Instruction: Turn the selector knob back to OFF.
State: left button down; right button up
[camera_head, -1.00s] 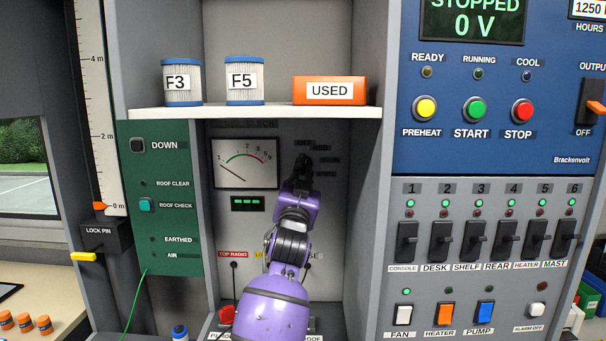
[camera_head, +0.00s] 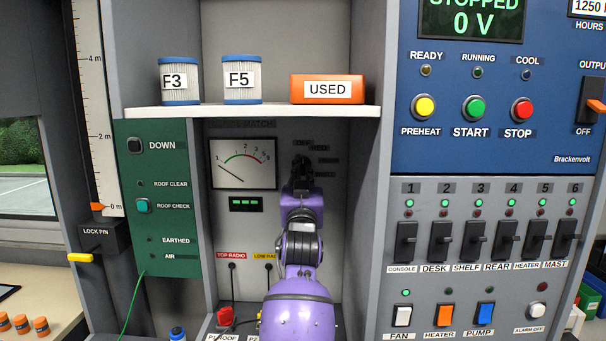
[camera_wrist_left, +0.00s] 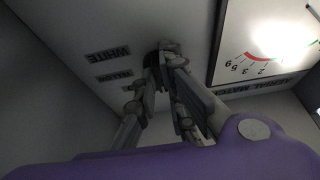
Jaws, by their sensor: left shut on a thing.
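My left gripper (camera_head: 302,168) reaches into the grey recess under the white shelf. Its fingers are shut on the dark selector knob (camera_wrist_left: 153,61) on the recess's back panel, right of the meter. The fingers hide most of the knob and its pointer in both views. Position labels show beside it in the left wrist view, among them a WHITE label (camera_wrist_left: 108,53). My right gripper is not in view.
An aerial meter (camera_head: 243,163) with its needle at the low end is left of the gripper. A red plug (camera_head: 225,317) and cables are below. The white shelf (camera_head: 250,111) above holds two filters and an orange USED box (camera_head: 327,88). A switch panel (camera_head: 480,285) stands right.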

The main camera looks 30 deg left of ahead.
pick_arm(q)
jog(key=c, duration=1.8)
grip_release()
jog(key=shift+r, duration=0.1)
jog(key=shift+c, duration=0.2)
jog(key=shift+s+d+f, duration=0.15)
jog(key=shift+s+f, duration=0.1)
jog(key=v, duration=1.1)
jog(key=shift+s, duration=0.15)
jog(key=shift+d, duration=0.1)
